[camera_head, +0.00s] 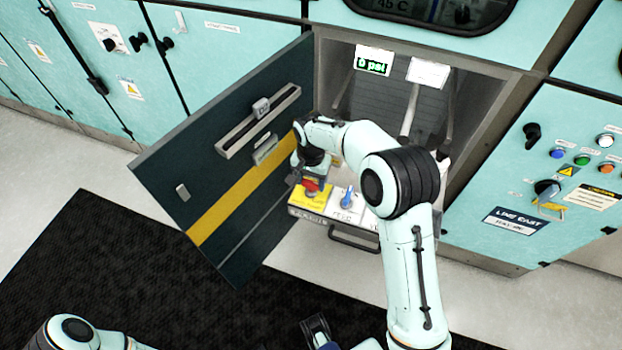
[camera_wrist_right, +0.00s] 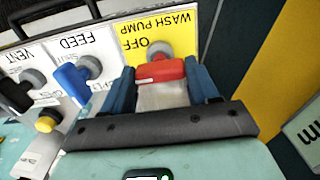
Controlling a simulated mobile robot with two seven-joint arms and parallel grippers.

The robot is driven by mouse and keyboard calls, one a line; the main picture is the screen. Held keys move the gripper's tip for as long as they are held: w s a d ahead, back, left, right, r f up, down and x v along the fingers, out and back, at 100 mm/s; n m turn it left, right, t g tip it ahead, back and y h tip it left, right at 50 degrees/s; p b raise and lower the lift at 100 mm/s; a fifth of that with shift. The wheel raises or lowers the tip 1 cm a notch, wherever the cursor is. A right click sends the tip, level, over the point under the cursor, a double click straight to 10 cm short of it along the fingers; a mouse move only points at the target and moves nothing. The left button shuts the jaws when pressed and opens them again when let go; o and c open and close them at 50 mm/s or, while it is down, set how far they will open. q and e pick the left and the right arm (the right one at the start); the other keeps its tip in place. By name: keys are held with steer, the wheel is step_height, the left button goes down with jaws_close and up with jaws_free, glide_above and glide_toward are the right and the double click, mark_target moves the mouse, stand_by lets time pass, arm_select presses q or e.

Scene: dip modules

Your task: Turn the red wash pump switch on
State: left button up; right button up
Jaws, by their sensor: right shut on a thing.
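The red wash pump switch (camera_wrist_right: 160,70) is a red handle on a grey round base, on a yellow label reading WASH PUMP and OFF. It lies across the wrist view, between the two blue fingers of my right gripper (camera_wrist_right: 163,82), which is shut on it. In the head view the red handle (camera_head: 311,184) shows over the yellow panel part, partly covered by my right gripper (camera_head: 308,177). A dark blue-edged part at the bottom of the head view appears to be my left gripper (camera_head: 318,328); its fingers are not clear.
A blue feed switch (camera_wrist_right: 78,80) and a vent switch (camera_wrist_right: 18,92) sit beside the red one. The open dark door (camera_head: 225,160) with a yellow stripe stands left of my right arm. A 0 psi display (camera_head: 373,62) is in the cabinet. A black mat (camera_head: 100,255) covers the floor.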

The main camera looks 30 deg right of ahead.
steer(key=n+p, duration=0.1)
steer(key=n, duration=0.4)
steer(key=shift+p, duration=0.35)
steer(key=n+p, duration=0.1)
steer(key=n, duration=0.2)
steer(key=shift+n, duration=0.3)
steer(key=n+p, duration=0.1)
steer(key=n, duration=0.3)
steer(key=n+p, duration=0.1)
steer(key=n, duration=0.4)
stand_by(0.3)
steer(key=o, duration=1.1)
steer(key=shift+c, duration=0.2)
